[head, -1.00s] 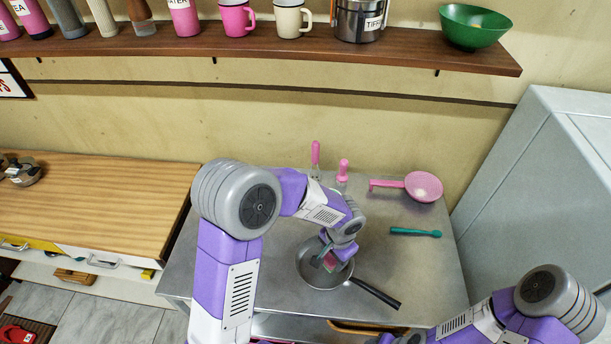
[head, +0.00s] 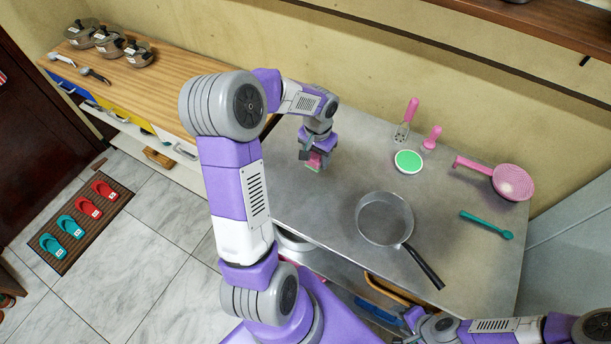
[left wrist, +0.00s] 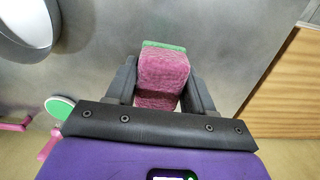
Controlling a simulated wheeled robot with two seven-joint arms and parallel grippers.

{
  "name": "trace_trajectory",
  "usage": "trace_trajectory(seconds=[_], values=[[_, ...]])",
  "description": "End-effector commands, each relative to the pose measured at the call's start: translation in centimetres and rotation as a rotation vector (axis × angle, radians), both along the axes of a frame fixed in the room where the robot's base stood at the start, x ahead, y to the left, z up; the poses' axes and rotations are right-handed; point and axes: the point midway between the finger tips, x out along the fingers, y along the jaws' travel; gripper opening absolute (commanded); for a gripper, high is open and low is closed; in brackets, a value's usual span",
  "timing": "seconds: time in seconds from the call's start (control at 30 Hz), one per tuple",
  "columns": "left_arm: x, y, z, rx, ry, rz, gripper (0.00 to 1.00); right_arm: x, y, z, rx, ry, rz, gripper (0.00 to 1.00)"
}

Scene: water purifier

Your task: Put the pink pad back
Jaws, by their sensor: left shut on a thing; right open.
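The pink pad (left wrist: 162,72) is a pink block with a green layer at its far end in the left wrist view. My left gripper (left wrist: 160,88) is shut on it, with one dark finger on each side. In the head view the pad (head: 314,161) shows below my left gripper (head: 312,152), over the left part of the metal table (head: 310,210). I cannot tell whether it touches the table. My right arm (head: 490,328) shows at the bottom right of the head view; its fingertips are not clearly visible.
A grey frying pan (head: 385,218) sits mid-table. Behind it are a green-topped round item (head: 408,161), a pink-handled spatula (head: 405,120) and another pink-handled tool (head: 432,137). A pink strainer (head: 512,183) and teal utensil (head: 487,225) lie right. A wooden counter (head: 170,95) adjoins on the left.

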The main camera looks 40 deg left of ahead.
Motion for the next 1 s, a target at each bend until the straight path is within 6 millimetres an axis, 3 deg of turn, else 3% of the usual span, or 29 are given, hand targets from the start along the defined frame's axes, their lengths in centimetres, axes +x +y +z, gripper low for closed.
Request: trace_trajectory(seconds=[0.1, 0.23, 0.5, 1.0], values=[[-1.1, 2.1, 0.4, 0.003, 0.000, 0.056, 0.28, 0.0, 0.0, 0.0, 0.000, 0.000, 0.000, 0.53], [-1.6, 3.0, 0.0, 0.005, 0.003, 0.080, 0.28, 0.0, 0.0, -0.2, 0.000, 0.000, 0.000, 0.53], [-1.7, 3.0, -4.8, 0.005, 0.004, 0.082, 0.28, 0.0, 0.0, -1.1, 0.000, 0.000, 0.000, 0.53], [-1.6, 3.0, -9.5, 0.005, 0.002, 0.081, 0.28, 0.0, 0.0, -2.0, 0.000, 0.000, 0.000, 0.53]])
